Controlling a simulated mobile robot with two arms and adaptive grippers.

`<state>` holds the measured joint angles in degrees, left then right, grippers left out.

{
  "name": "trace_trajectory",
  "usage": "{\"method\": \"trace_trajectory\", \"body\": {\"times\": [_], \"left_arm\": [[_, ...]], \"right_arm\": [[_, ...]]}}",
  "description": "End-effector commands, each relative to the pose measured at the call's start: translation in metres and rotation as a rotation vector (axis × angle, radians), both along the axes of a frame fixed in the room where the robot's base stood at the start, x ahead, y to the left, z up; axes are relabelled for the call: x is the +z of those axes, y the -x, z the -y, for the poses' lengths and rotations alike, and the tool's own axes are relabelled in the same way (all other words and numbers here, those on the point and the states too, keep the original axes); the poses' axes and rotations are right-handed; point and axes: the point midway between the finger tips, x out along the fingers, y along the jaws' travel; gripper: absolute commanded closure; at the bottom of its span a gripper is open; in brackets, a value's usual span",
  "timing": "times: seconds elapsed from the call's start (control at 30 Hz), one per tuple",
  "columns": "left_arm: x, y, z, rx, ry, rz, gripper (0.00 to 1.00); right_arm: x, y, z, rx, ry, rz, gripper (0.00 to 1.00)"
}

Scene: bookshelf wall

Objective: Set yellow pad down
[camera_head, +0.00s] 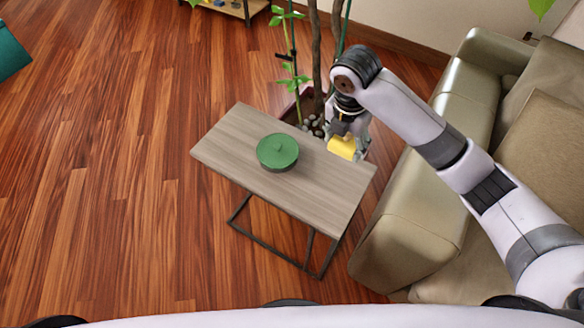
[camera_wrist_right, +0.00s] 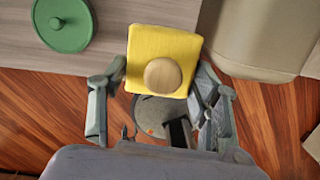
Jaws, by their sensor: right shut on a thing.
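The yellow pad (camera_head: 341,148) is a small block at the far right edge of the side table, in my right gripper (camera_head: 346,136). In the right wrist view the yellow pad (camera_wrist_right: 165,43) has a round wooden knob and sits between the fingers of my right gripper (camera_wrist_right: 160,92). The gripper is shut on it. The pad overlaps the edge of the wood-topped side table (camera_head: 228,145); I cannot tell whether it touches the top. My left gripper is not in view.
A round green lidded dish (camera_head: 277,152) stands near the middle of the table. A beige sofa (camera_head: 415,215) is close on the right. A potted plant (camera_head: 318,60) stands behind the table. The tabletop is bare on both sides of the dish.

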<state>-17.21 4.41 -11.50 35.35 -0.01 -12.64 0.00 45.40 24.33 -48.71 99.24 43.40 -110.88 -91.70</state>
Motion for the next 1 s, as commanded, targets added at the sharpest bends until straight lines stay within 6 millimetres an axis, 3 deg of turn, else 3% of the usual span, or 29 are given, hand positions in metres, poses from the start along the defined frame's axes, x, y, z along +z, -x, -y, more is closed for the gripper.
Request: {"method": "trace_trajectory", "body": {"times": [0.17,0.6,1.0], "left_arm": [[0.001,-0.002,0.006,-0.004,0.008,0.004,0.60],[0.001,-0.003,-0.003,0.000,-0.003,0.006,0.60],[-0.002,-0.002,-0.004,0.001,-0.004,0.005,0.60]], "right_arm": [[-0.018,0.001,0.000,-0.001,0.000,-0.006,0.83],[-0.131,0.001,0.000,-0.002,0.000,-0.004,0.83],[-0.180,0.001,0.001,-0.002,0.001,-0.002,0.83]]}}
